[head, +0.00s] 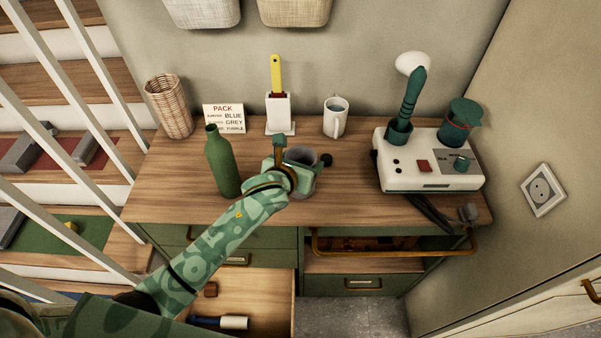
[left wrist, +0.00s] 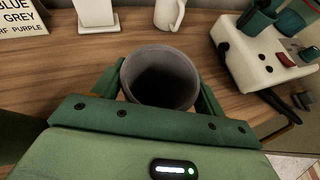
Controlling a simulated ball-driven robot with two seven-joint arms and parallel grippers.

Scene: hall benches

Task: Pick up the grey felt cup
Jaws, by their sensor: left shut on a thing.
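The grey felt cup (head: 304,157) is an open, round, empty-looking cup over the wooden bench top, beyond my left wrist in the head view. My left gripper (head: 301,152) is shut on it, one finger on each side. In the left wrist view the cup (left wrist: 160,77) sits upright between the green fingers (left wrist: 160,95), its rim towards the camera. My wrist hides part of its lower body in the head view, and I cannot tell whether its base touches the bench. My right gripper is not in view.
A green bottle (head: 222,163) stands close left of my gripper. Behind are a sign (head: 224,118), a yellow-handled tool in a white holder (head: 279,115) and a white mug (head: 335,117). A white machine (head: 405,167) stands right. An open drawer (head: 265,303) is below.

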